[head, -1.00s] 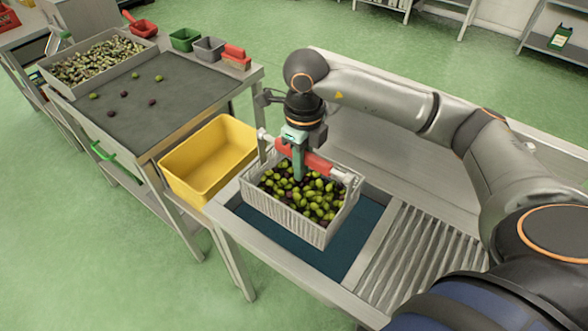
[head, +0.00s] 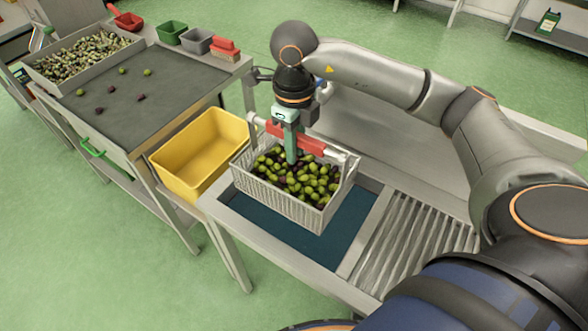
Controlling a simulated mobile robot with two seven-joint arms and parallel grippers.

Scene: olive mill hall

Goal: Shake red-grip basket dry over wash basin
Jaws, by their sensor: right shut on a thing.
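The red-grip basket (head: 280,198) is a light grey slatted basket full of green and dark olives (head: 300,178). A bar with a red grip (head: 312,146) spans its top. My right gripper (head: 291,150) is shut on the red grip from above. The basket hangs over the wash basin (head: 335,240), whose blue-green inside shows in front of and to the right of the basket. The basket hides the basin's back left part. It looks close to level. My left gripper is not in view.
A yellow bin (head: 205,155) stands left of the basin, close to the basket. A ribbed drainboard (head: 415,250) lies right of the basin. A sorting table (head: 150,95) with a tray of olives (head: 85,55), loose olives and small green and grey tubs stands at the left.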

